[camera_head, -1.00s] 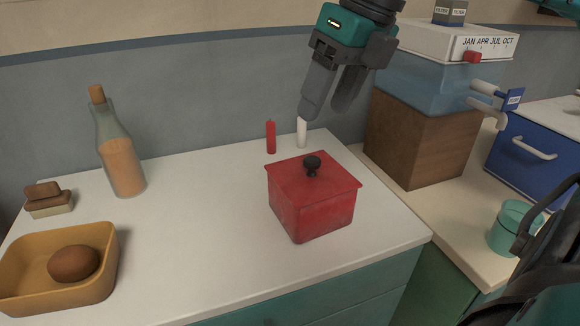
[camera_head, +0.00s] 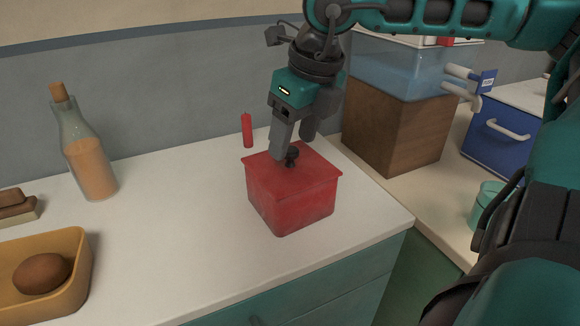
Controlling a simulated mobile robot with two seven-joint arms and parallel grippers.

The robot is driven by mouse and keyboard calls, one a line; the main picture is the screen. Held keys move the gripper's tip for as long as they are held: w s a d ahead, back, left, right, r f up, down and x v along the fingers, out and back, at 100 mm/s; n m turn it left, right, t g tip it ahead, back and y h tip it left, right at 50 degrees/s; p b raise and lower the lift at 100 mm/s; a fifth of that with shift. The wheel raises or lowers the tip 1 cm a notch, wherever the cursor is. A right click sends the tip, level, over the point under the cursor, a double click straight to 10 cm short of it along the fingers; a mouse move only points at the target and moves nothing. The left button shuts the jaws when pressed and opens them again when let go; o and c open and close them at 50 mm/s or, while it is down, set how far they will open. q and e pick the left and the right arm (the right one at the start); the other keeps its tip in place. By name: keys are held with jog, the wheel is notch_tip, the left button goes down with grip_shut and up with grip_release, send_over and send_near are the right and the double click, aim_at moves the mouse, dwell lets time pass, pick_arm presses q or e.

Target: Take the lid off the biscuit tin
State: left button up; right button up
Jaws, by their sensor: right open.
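The biscuit tin (camera_head: 291,203) is a red square box standing on the white counter. Its red lid (camera_head: 265,172) sits on top, with a small black knob (camera_head: 292,157) in the middle. My right gripper (camera_head: 293,152) points down over the lid and is open, with its fingers at the knob, one in front and left of it, the other behind and right. Whether a finger touches the knob I cannot tell. My left gripper is not in view.
A red candle-like stick (camera_head: 247,131) stands behind the tin. A corked bottle (camera_head: 90,160) and an orange bin (camera_head: 70,283) with a brown loaf (camera_head: 41,273) are at left. A wooden block (camera_head: 390,125) with a water tank is at right. The counter between is clear.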

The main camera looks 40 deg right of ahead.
aim_at(292, 150)
jog(key=shift+x, duration=0.95)
grip_shut()
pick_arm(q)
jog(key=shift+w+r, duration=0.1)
pick_arm(e)
jog(key=shift+r, duration=0.1)
pick_arm(q)
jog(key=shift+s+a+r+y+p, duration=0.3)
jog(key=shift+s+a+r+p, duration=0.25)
jog(key=shift+p, duration=0.9)
pick_arm(e)
notch_tip(292, 150, up, 20)
